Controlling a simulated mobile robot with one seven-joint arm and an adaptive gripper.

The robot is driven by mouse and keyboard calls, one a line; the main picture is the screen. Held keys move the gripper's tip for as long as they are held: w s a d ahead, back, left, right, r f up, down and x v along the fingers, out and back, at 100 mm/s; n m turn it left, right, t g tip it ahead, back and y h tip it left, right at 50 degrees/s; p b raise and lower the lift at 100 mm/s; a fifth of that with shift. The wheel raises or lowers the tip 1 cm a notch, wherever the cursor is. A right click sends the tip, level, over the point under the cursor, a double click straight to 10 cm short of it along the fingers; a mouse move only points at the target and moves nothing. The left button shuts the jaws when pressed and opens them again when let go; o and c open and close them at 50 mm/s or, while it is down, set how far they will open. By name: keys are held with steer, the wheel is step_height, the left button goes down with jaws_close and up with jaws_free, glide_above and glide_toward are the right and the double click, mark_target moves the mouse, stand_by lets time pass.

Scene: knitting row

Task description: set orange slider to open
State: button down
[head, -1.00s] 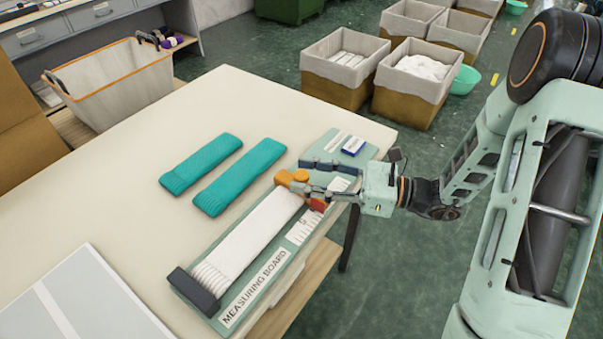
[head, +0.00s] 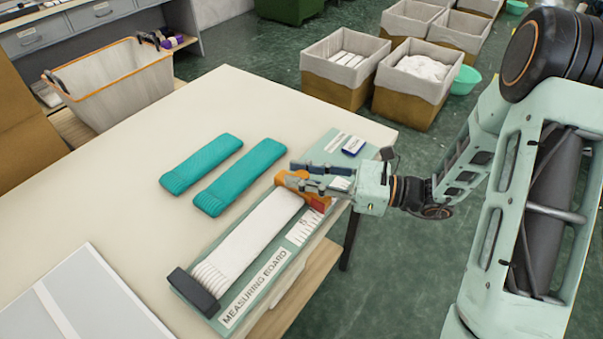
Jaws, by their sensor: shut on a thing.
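The orange slider (head: 287,181) sits across the measuring board (head: 232,240) at the far end of the white knit strip (head: 246,240). My gripper (head: 303,174) reaches in from the right, its fingers shut on the orange slider's upper part. The fingers partly hide the slider, and its lower right part shows below them. The board lies tilted along the table's right edge. A dark end block (head: 194,291) crosses the near end of the strip. The slider's exact setting cannot be read.
Two teal knit pieces (head: 201,163) lie left of the board. A small blue and white block (head: 353,146) sits on its far end. A grey panel (head: 90,300) lies at the near left. The table (head: 110,190) is otherwise mostly bare. Lined bins (head: 416,85) stand on the floor beyond.

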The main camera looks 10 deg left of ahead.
steer(key=w+d, duration=0.1)
steer(key=w, duration=0.2)
steer(key=w+d, duration=0.1)
steer(key=w, duration=0.2)
steer(key=w+d, duration=0.2)
steer(key=w, duration=0.1)
steer(key=shift+w+p, duration=0.35)
steer(key=c, duration=1.6)
jaws_free()
steer(key=shift+w+d, duration=0.1)
steer(key=d, duration=1.2)
